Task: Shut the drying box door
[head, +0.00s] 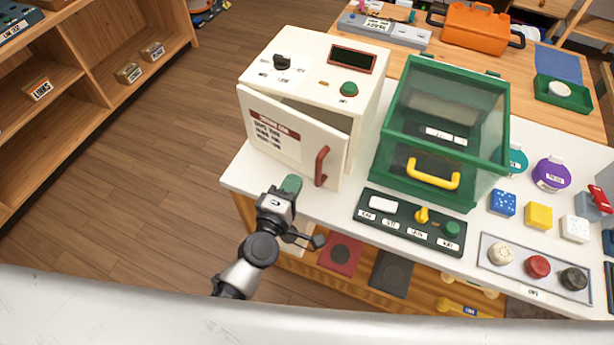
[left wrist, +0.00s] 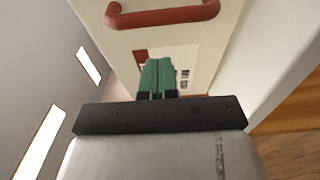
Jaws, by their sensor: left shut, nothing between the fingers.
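The drying box (head: 362,102) is a cream cabinet at the left end of the white counter. Its door (head: 276,140) stands partly open, with a dark gap along the top edge and a red handle (head: 321,166) on its right side. My left gripper (head: 290,184) is shut and empty, just in front of the door's lower part and left of the handle. In the left wrist view its green fingertips (left wrist: 157,76) are together, pointing at the door face near the label, with the red handle (left wrist: 165,14) above. Contact with the door cannot be told. My right gripper is not in view.
A green clear-sided box (head: 440,100) with a yellow handle stands right of the drying box. A dark switch panel (head: 398,231) lies in front of it. Coloured blocks and a tray of knobs (head: 489,262) are farther right. Wooden floor is clear on the left.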

